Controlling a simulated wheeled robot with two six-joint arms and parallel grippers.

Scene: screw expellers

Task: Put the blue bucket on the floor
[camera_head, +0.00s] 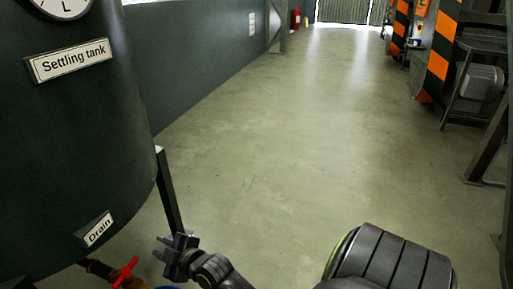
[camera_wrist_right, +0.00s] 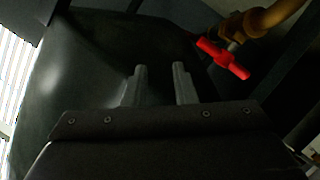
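A thin sliver of blue (camera_head: 168,287) shows at the bottom edge of the head view, below my right gripper; it looks like the rim of the blue bucket, and the rest is out of frame. My right gripper (camera_head: 161,248) is beside the tank's leg, to the right of the drain valve. In the right wrist view its two fingers (camera_wrist_right: 160,72) are apart with nothing between them. The bucket does not show in that view. My left gripper is in neither view.
The dark settling tank (camera_head: 85,130) fills the left side. Its drain has a red valve handle (camera_head: 125,271), also in the right wrist view (camera_wrist_right: 222,58). Open concrete floor (camera_head: 285,150) lies ahead. Machines with orange-black stripes (camera_head: 442,45) stand at right.

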